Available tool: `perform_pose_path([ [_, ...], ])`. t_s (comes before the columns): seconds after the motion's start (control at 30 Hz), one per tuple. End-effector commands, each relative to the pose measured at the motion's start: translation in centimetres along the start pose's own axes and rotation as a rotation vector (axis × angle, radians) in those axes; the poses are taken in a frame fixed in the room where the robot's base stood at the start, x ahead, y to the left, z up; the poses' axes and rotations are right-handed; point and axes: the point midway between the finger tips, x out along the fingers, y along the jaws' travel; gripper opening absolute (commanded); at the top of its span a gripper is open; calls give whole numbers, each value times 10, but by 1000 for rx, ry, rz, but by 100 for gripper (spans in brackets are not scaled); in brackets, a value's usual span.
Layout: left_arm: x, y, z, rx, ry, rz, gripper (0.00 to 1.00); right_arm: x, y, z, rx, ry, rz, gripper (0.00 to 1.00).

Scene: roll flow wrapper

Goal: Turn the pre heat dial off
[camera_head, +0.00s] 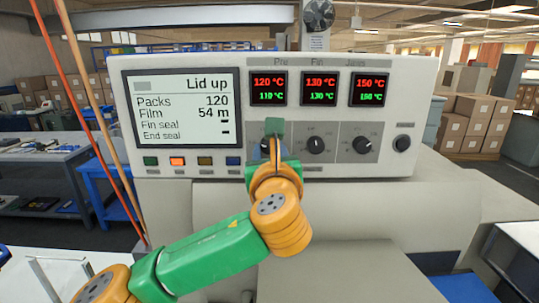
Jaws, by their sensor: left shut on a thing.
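The white control panel (420,110) faces me on top of the machine. Three dials sit in a row under the Pre, Fin and Jaws temperature displays. The pre heat dial is the left one; my left gripper (270,146) covers it almost wholly and is shut on it. The Pre display (268,89) reads 120 °C in red over 110 °C in green. The Fin dial (316,145) and the Jaws dial (362,145) are uncovered to the right. My right gripper is not in view.
A screen (182,112) reads "Lid up", with several coloured buttons below it. A black round knob (402,143) sits at the panel's right end. The machine's pale housing (400,210) lies below the panel. Orange and brown strands run down at left.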

Motion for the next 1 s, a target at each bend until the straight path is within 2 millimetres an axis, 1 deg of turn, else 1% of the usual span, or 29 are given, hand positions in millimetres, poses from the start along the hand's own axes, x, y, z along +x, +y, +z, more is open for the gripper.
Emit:
perform_pose_path([
  [0.03, 0, 0, -2, -43, 0, -1, 0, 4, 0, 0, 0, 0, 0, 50],
  [0.6, 0, 1, 0, -575, 30, -7, 0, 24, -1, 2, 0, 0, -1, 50],
  [0.8, 0, 1, 0, -725, 39, -9, 0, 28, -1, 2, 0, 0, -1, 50],
  [1.0, 0, 1, 1, -833, 46, -10, 0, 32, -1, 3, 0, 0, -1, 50],
])
